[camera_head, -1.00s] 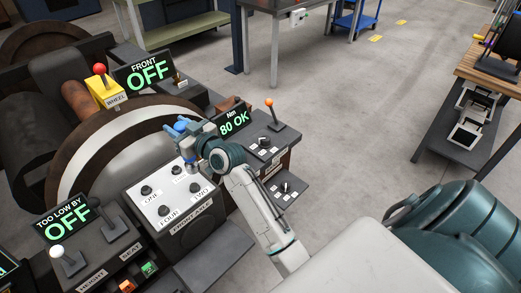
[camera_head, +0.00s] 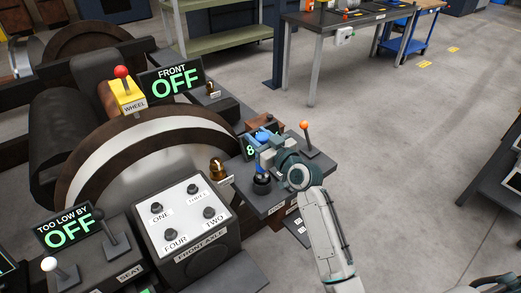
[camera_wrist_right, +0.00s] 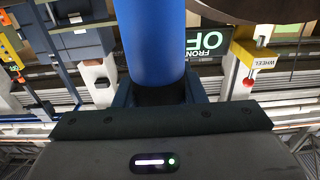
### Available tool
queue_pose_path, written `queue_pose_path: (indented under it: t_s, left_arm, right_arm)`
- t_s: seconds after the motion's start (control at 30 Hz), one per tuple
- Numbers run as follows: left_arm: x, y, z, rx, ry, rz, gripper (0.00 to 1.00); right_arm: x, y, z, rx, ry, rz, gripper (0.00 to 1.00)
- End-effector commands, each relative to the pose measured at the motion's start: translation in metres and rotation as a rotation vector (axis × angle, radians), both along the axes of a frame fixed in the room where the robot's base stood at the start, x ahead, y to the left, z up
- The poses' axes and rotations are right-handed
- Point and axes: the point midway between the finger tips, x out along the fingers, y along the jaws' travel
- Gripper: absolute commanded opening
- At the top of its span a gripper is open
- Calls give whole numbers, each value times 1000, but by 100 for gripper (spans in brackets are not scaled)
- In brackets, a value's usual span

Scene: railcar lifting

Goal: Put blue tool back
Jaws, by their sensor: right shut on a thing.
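The blue tool (camera_head: 263,135) is in my right gripper (camera_head: 266,152), above the small grey side console (camera_head: 252,197) with the orange-topped lever. In the right wrist view the blue tool (camera_wrist_right: 152,42) is a thick blue cylinder with a dark lower part between the jaws. The gripper is shut on it. A black round piece (camera_head: 262,184) shows just below the gripper; I cannot tell whether it belongs to the tool or the console. The tool's lower end is hidden in the head view. My left gripper is not in view.
The green-lettered display (camera_head: 249,150) is mostly covered by the gripper. The orange-topped lever (camera_head: 306,136) stands close right of it. A brass-coloured knob (camera_head: 217,168) is to its left, beside the front axle panel (camera_head: 186,215). The floor (camera_head: 410,150) at right is clear.

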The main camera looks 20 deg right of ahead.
Motion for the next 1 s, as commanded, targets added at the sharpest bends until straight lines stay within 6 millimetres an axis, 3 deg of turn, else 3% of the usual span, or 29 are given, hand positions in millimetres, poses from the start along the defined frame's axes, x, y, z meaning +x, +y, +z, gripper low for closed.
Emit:
queue_pose_path:
  t_s: [0.2, 0.3, 0.83, 0.87, 0.93, 1.0]
  left_arm:
    - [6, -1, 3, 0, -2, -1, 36]
    - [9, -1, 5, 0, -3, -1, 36]
    - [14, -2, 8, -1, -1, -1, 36]
    - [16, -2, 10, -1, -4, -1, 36]
    - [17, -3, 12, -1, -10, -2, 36]
    - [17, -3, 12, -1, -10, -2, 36]
  right_arm:
    - [0, 0, -30, 2, 2, 0, 5]
    - [0, 0, -36, 1, -1, -1, 5]
    - [0, 0, -39, 1, -2, -1, 5]
    - [0, 0, -40, 0, 1, -1, 41]
    - [0, 0, -40, 0, 1, -1, 54]
    - [0, 0, -40, 0, 1, -1, 59]
